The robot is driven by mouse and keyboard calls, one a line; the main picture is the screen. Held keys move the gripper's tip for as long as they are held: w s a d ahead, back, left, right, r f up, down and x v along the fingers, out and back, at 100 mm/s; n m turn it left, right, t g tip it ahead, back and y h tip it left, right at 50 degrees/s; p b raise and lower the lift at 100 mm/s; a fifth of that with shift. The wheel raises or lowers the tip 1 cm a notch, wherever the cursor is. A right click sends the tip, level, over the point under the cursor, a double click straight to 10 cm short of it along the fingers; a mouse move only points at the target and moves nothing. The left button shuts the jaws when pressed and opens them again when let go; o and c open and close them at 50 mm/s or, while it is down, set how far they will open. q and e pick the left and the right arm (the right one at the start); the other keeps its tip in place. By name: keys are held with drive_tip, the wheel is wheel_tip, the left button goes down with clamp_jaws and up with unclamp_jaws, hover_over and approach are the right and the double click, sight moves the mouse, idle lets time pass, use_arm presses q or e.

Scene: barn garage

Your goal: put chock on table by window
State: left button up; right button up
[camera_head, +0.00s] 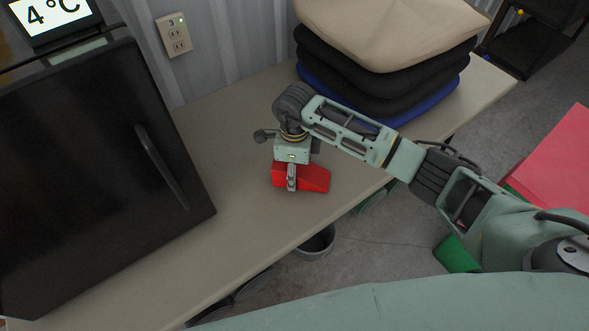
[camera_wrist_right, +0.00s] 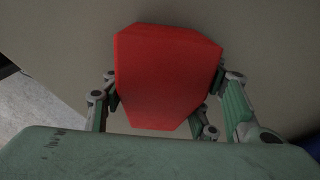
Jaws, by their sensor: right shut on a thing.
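The red chock (camera_head: 314,178) is at the beige table (camera_head: 235,200), between the black fridge and the stacked cushions. My right gripper (camera_head: 291,184) comes down over the chock from above and is shut on it. In the right wrist view the chock (camera_wrist_right: 165,75) fills the middle, with the fingers (camera_wrist_right: 168,105) on both of its sides and the table surface behind it. I cannot tell whether the chock touches the table or hangs just above it. My left gripper is not in view.
A black fridge (camera_head: 90,170) with a temperature display stands at the left. Stacked cushions (camera_head: 385,50) sit at the table's far end. A grey bin (camera_head: 316,243) stands under the table edge. The tabletop left of the chock is clear.

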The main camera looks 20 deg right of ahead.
drive_tip(key=shift+f, duration=0.1)
drive_tip(key=o, duration=1.7)
drive_tip(key=shift+r, duration=0.3)
wheel_tip(320, 180, up, 12)
drive_tip(key=shift+f+b, duration=0.15)
drive_tip(key=shift+b, duration=0.35)
